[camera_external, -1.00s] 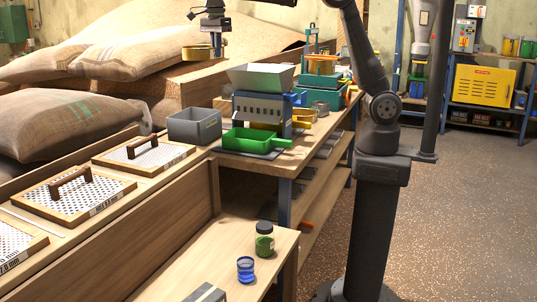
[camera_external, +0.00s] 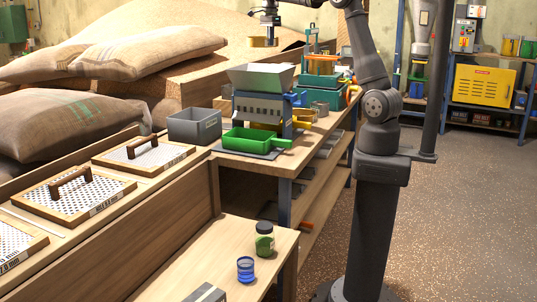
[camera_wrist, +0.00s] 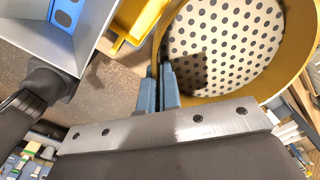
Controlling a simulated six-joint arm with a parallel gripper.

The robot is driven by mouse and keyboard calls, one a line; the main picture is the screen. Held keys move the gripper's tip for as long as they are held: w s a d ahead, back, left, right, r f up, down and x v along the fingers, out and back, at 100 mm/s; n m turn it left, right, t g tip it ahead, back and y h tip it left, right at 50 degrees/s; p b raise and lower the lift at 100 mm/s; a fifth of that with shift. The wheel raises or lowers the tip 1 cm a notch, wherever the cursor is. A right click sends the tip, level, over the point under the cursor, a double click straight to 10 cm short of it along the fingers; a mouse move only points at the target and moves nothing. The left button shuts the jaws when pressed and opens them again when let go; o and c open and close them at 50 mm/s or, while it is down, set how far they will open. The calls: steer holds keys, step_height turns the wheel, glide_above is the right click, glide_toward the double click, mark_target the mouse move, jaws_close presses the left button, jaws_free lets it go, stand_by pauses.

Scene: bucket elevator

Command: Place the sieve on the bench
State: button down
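The sieve is a round, shallow, gold-rimmed pan with a perforated pale bottom. In the external view the sieve (camera_external: 261,42) hangs in the air above and behind the grey-hoppered machine. In the wrist view the sieve (camera_wrist: 230,45) fills the upper right, its rim passing between the fingers. My gripper (camera_external: 271,37) points down and is shut on the sieve's rim; the fingers also show in the wrist view (camera_wrist: 160,85). The wooden bench (camera_external: 318,130) carries the machine and lies below. The sieve is clear of it.
The machine with its grey hopper (camera_external: 262,77) stands on the bench with a green tray (camera_external: 250,140) before it. A grey bin (camera_external: 194,126) stands left, teal equipment (camera_external: 322,82) behind right. Grain sacks (camera_external: 150,48) lie left. Bare bench top is limited, mostly right of the machine.

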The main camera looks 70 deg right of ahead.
steer(key=s+d+m, duration=0.1)
steer(key=s+d, duration=0.5)
steer(key=d, duration=0.3)
steer(key=s+d+m, duration=0.1)
steer(key=s+d, duration=0.5)
steer(key=d, duration=0.3)
step_height(320, 180, down, 26)
steer(key=a, duration=0.1)
steer(key=w+a+f, duration=0.1)
steer(key=w+f, duration=0.1)
steer(key=w, duration=0.1)
steer(key=w+a+f, duration=0.2)
steer(key=w, duration=0.2)
steer(key=w+a+f, duration=0.2)
steer(key=w+f, duration=0.1)
steer(key=w, duration=0.1)
steer(key=shift+f, duration=2)
steer(key=shift+f, duration=0.1)
steer(key=c, duration=1.6)
jaws_free()
steer(key=shift+c, duration=0.2)
